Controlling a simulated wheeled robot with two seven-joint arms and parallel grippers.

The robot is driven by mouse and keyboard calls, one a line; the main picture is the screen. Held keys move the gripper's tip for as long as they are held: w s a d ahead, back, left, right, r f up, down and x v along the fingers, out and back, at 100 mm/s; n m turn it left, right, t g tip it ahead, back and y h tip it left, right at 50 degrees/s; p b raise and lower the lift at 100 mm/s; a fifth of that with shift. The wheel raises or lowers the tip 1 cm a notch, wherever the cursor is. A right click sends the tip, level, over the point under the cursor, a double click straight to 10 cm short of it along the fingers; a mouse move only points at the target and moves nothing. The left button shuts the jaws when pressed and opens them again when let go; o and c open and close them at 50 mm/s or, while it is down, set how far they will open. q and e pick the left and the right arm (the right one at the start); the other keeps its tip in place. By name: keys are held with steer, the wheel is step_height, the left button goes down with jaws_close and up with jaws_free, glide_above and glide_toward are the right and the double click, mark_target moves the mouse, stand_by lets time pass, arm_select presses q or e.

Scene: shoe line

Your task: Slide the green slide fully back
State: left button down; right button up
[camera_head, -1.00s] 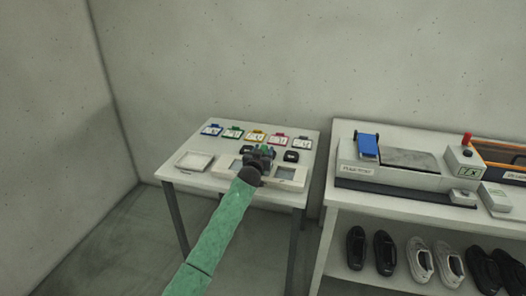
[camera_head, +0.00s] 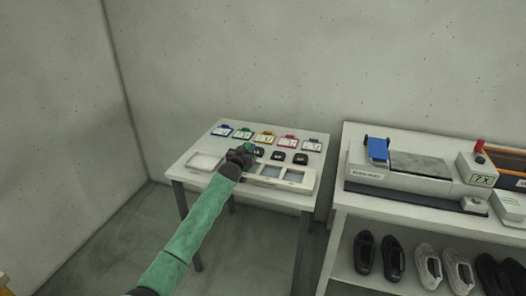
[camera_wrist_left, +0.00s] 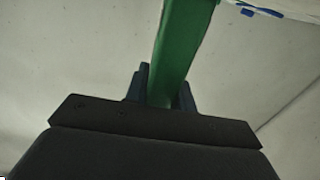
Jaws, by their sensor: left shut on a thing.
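My left gripper (camera_head: 241,155) is over the middle of the small white table. In the left wrist view its fingers (camera_wrist_left: 161,88) are shut on a green bar-like piece (camera_wrist_left: 183,42), which I take for the green slide. In the head view only a small green bit (camera_head: 250,147) shows past the gripper; the rest is hidden. I cannot tell whether this piece touches the table or what lies under it. My right gripper is not in view.
A white panel with grey windows (camera_head: 312,181) lies at the table's front, with three black pieces (camera_head: 278,157) behind it. A shallow white tray (camera_head: 205,161) is at left. Several colour-tabbed cards (camera_head: 265,140) line the back. A bench with a machine (camera_head: 402,178) stands at right.

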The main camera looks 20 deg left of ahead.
arm_select(q)
steer(key=a, duration=0.6)
steer(key=shift+a, duration=0.8)
steer(key=shift+r, duration=0.1)
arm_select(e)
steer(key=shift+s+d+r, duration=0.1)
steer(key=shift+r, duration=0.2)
arm_select(q)
steer(key=shift+a, duration=0.1)
steer(key=c, duration=1.5)
jaws_free()
steer(key=o, duration=0.3)
steer(key=shift+a, duration=0.15)
steer(key=shift+o, duration=0.2)
steer(key=shift+s, duration=0.1)
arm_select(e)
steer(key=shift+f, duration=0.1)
